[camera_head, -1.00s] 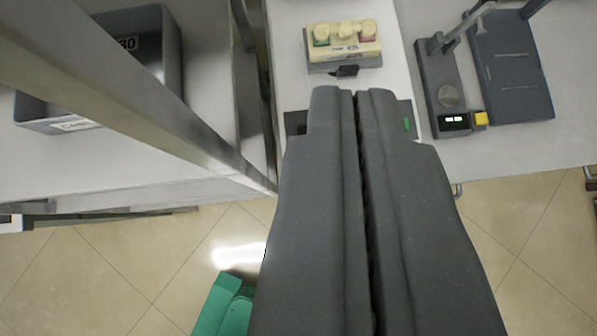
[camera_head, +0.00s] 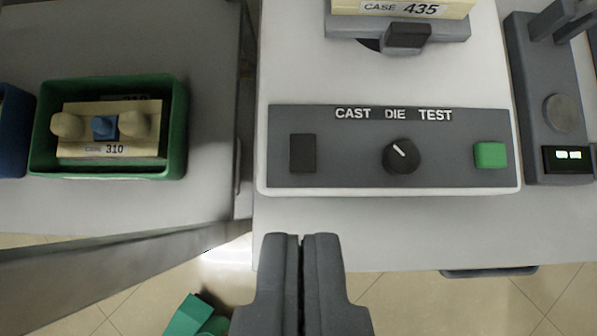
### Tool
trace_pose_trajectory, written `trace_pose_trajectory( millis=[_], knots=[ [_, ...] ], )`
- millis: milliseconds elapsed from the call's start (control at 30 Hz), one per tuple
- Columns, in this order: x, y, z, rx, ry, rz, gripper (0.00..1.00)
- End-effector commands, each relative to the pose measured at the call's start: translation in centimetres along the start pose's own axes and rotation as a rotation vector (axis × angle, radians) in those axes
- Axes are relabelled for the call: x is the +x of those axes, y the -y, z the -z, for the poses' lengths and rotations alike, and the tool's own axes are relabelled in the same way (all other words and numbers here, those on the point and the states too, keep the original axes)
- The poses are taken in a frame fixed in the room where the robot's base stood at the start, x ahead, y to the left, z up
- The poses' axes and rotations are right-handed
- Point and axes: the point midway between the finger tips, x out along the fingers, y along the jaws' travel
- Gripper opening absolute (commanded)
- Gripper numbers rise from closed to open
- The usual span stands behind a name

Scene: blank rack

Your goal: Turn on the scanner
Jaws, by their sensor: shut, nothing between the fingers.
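A white machine with a dark front panel (camera_head: 340,180) lettered CAST DIE TEST stands ahead of my gripper; I take it to be the scanner, though no label says so. The panel has a dark rectangular piece (camera_head: 302,153) at left, a round black knob (camera_head: 401,156) in the middle with its white mark pointing up-left, and a green square button (camera_head: 490,155) at right. My gripper (camera_head: 301,238) is shut and empty. In the picture it is below the panel, left of the knob, and apart from it.
A cream case labelled 435 (camera_head: 400,9) sits on the machine in a grey holder. A green tray (camera_head: 177,130) holding a case labelled 310 (camera_head: 110,150) is on the left surface. A dark device with a lit display (camera_head: 568,155) stands at right.

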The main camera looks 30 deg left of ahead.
Motion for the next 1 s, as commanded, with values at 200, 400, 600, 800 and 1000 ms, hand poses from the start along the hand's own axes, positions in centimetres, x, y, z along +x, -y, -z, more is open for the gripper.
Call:
trace_pose_trajectory(
  millis=[200, 400, 600, 800, 1000],
  knots=[
    [0.7, 0.0, 0.0, 0.000, 0.001, 0.001, 0.00],
    [3.5, 0.0, -0.1, 0.001, 0.002, 0.001, 0.00],
    [6.6, 0.0, 0.1, -0.001, -0.001, -0.002, 0.00],
    [9.7, 0.1, -0.1, 0.001, 0.002, 0.002, 0.00],
    [11.7, 0.0, -1.7, 0.001, 0.001, 0.000, 0.00]
  ],
)
